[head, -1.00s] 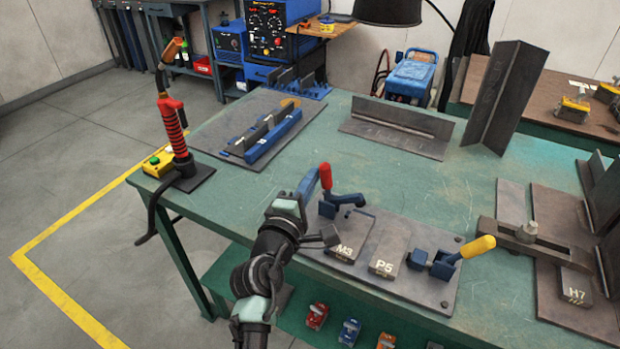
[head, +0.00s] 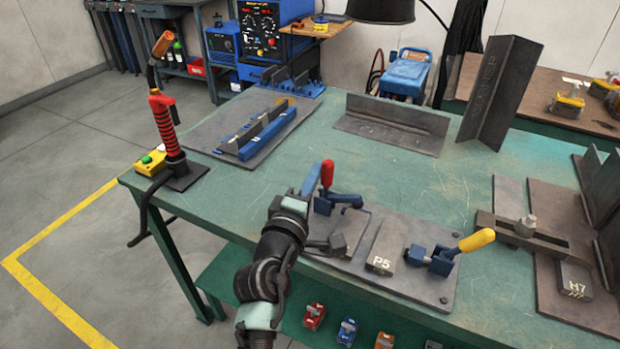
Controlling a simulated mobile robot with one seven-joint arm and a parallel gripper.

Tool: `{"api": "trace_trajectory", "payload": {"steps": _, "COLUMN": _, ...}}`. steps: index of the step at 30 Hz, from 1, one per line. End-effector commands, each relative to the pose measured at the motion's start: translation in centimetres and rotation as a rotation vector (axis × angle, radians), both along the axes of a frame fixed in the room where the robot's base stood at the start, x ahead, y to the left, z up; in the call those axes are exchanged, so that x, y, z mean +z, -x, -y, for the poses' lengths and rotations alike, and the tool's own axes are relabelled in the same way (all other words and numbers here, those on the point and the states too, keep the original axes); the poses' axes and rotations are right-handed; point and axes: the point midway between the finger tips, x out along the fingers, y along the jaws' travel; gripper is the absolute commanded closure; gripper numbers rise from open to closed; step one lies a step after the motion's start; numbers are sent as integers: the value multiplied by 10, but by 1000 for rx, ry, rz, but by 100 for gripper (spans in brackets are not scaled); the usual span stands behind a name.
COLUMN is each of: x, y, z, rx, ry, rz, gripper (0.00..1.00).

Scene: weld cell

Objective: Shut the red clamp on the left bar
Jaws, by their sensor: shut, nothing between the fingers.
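The red clamp (head: 327,174) stands at the left of the fixture plate on the bench, its red handle upright and its blue body (head: 342,201) low beside the left bar. The left bar (head: 352,228) lies on the plate, its front end and label covered by part of my wrist. My gripper (head: 314,176) is shut and empty, its fingers pointing up just left of the red handle. I cannot tell whether they touch it. The clamp's base is partly hidden by my arm.
The P5 bar (head: 381,262) lies to the right, with a yellow-handled clamp (head: 475,241) leaning out beside it. A torch on a stand (head: 166,130) is at the bench's left corner. A steel angle (head: 392,128) lies at the back. The bench middle is clear.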

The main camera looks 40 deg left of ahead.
Motion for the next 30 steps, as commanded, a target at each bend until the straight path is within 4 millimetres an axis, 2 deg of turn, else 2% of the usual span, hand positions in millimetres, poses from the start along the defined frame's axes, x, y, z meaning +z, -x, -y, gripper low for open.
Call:
{"api": "trace_trajectory", "payload": {"steps": 15, "x": 0, "y": -5, "z": 20, "rx": -1, "ry": -287, "rz": -67, "gripper": 100}}
{"api": "trace_trajectory", "payload": {"steps": 30, "x": 1, "y": -5, "z": 22, "rx": 0, "ry": -328, "rz": -79, "gripper": 100}}
